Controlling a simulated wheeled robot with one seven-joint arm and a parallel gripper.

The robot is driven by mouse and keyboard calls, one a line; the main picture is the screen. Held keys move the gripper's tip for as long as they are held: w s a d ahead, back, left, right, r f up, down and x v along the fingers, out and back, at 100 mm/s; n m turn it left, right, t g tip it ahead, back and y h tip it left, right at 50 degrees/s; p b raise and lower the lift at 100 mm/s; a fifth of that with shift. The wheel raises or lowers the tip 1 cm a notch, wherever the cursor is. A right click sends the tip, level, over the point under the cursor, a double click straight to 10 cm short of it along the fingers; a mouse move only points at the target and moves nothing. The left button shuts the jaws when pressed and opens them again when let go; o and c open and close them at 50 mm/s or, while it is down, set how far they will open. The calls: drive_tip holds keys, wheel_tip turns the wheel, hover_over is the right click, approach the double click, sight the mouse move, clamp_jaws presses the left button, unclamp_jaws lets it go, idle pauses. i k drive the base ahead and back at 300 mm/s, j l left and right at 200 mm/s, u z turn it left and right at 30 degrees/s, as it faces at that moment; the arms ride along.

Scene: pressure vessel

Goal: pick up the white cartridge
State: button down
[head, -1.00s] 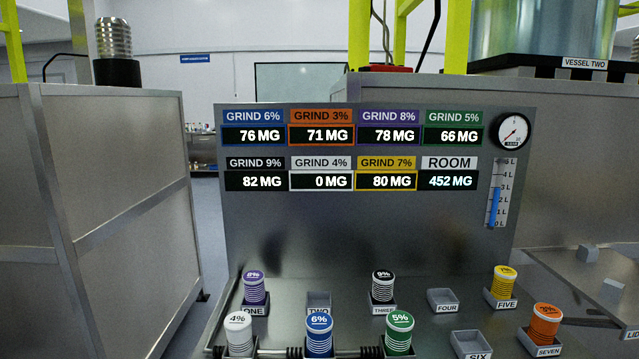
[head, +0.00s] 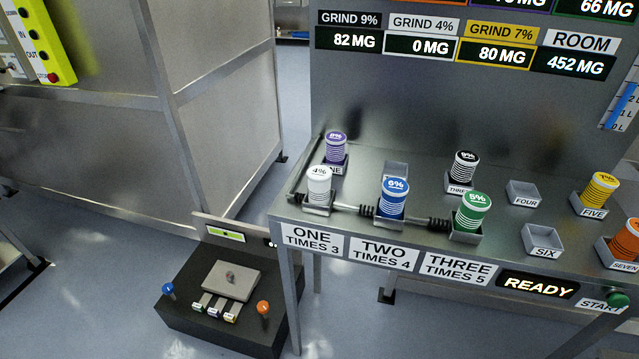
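The white cartridge (head: 319,186), marked 4%, stands upright in the front-left holder of the metal bench, above the label "ONE TIMES 3". A purple cartridge (head: 336,147) stands close behind it and a blue 6% cartridge (head: 393,198) stands to its right. My gripper does not show in the head view.
The bench (head: 424,171) also holds green (head: 472,210), black (head: 464,166), yellow (head: 600,189) and orange (head: 627,240) cartridges. The FOUR (head: 522,194) and SIX (head: 542,239) holders are empty. A dark floor box (head: 228,300) with coloured knobs stands left of the bench leg.

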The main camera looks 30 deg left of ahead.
sight(318, 178)
drive_tip(key=i+j+u, duration=0.15)
drive_tip(key=j+u, duration=0.2)
drive_tip(key=i+j+u, duration=0.15)
drive_tip(key=j+u, duration=0.2)
drive_tip(key=j, duration=0.15)
drive_tip(key=i+j+u, duration=0.35)
drive_tip(key=k+j, duration=0.05)
drive_tip(key=k, duration=0.05)
